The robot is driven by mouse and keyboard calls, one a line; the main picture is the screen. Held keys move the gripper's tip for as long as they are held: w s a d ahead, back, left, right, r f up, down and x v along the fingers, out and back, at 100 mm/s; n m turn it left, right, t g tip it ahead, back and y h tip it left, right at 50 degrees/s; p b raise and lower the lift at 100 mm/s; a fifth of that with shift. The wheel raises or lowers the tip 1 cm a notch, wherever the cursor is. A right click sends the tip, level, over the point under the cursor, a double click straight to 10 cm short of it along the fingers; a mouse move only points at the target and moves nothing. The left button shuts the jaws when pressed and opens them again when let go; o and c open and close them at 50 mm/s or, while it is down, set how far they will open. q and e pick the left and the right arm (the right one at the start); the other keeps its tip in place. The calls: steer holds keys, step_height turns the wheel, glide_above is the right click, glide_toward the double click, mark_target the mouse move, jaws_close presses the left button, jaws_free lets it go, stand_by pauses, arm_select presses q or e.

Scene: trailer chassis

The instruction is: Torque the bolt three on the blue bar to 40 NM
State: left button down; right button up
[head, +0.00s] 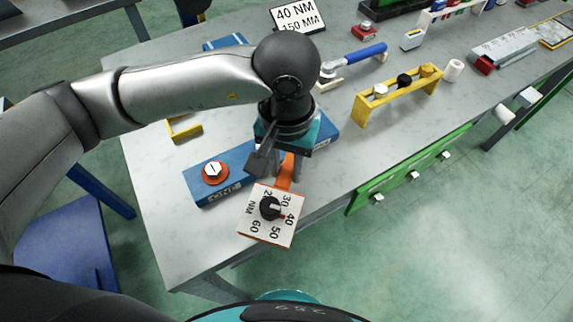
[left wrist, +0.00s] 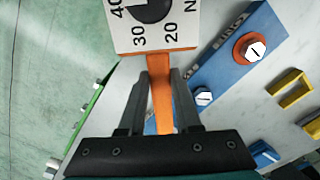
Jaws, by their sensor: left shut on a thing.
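My left gripper (head: 285,168) is shut on the orange handle of a torque tool. The tool has a white dial plate (head: 256,228) marked in NM with a black knob (head: 270,207). The knob's red mark appears to be near 40. The handle (left wrist: 160,95) lies between the fingers in the left wrist view. The blue bar (head: 237,163) lies on the table under my left gripper. A white bolt with an orange ring (head: 213,171) is on its left part. The left wrist view also shows a white bolt without a ring (left wrist: 203,96). My arm hides the bar's middle.
A sign (head: 297,16) reads 40 NM, 150 MM. A yellow rack (head: 397,94) and a blue-handled tool (head: 353,59) lie to the right. A yellow bracket (head: 184,128) lies behind the bar. The table's front edge is near the dial plate; a green rail (head: 408,172) runs along it.

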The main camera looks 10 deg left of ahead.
stand_by(0.7)
arm_select(q)
steer(key=shift+b, duration=1.5)
stand_by(1.1)
steer(key=shift+f+b, duration=0.75)
steer(key=shift+b, duration=0.4)
stand_by(0.8)
stand_by(0.3)
steer(key=c, duration=1.2)
jaws_free()
jaws_close()
